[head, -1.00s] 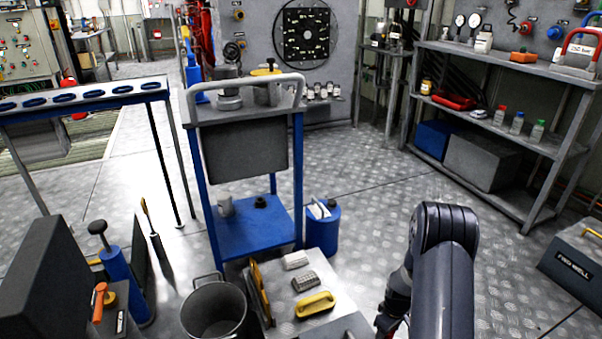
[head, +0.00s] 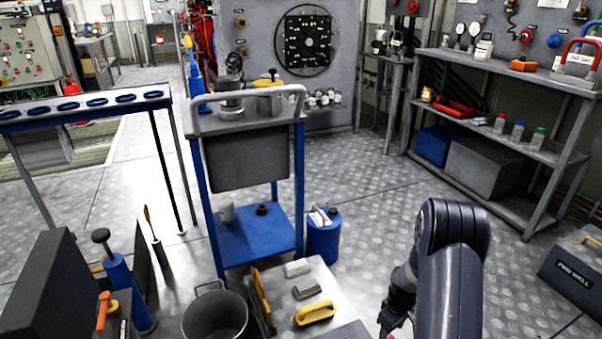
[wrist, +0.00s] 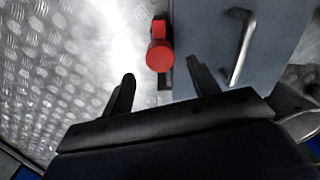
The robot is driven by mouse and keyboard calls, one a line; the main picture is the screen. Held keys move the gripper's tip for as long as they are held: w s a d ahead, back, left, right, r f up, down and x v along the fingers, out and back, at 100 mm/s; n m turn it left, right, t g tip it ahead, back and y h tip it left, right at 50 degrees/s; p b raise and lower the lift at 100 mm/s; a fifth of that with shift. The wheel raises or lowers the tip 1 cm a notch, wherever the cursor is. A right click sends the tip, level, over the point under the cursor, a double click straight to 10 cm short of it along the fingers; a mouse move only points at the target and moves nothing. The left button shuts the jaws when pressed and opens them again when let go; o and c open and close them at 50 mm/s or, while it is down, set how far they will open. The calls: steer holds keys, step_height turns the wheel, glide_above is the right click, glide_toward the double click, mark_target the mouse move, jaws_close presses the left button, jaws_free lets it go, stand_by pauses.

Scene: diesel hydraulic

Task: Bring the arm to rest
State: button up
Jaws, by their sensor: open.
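My arm (head: 450,255) is bent at the lower right of the head view, over the metal floor. Its forearm points down, and its end runs out of the bottom edge. In the wrist view my gripper (wrist: 160,70) is open, with its two dark fingers spread apart. A red round-ended part (wrist: 160,56) shows between the fingertips; I cannot tell how far beyond them it is, and the jaws are not closed on it. A grey-blue panel with a metal handle (wrist: 242,48) lies to the right of the fingers.
A blue-framed cart (head: 252,232) stands left of centre. A bucket (head: 215,318) and a bench top with a yellow-handled tool (head: 316,312) are at the bottom. A shelf rack (head: 497,72) and a grey chest (head: 575,270) are at the right. Open floor (head: 370,195) lies between.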

mark_target(389, 338)
step_height(389, 338, up, 6)
steer(key=p, duration=0.2)
step_height(389, 338, down, 12)
steer(key=b, duration=0.5)
steer(key=shift+r, duration=0.1)
steer(key=m+p, duration=0.1)
steer(key=m, duration=0.2)
steer(key=shift+r, duration=0.1)
steer(key=m+p, duration=0.1)
steer(key=m, duration=0.3)
steer(key=m+p, duration=0.1)
steer(key=m, duration=0.3)
steer(key=m+p, duration=0.1)
steer(key=m, duration=0.3)
step_height(389, 338, up, 8)
steer(key=p, duration=0.2)
steer(key=shift+r+p, duration=0.1)
steer(key=shift+p, duration=0.25)
steer(key=shift+a, duration=0.1)
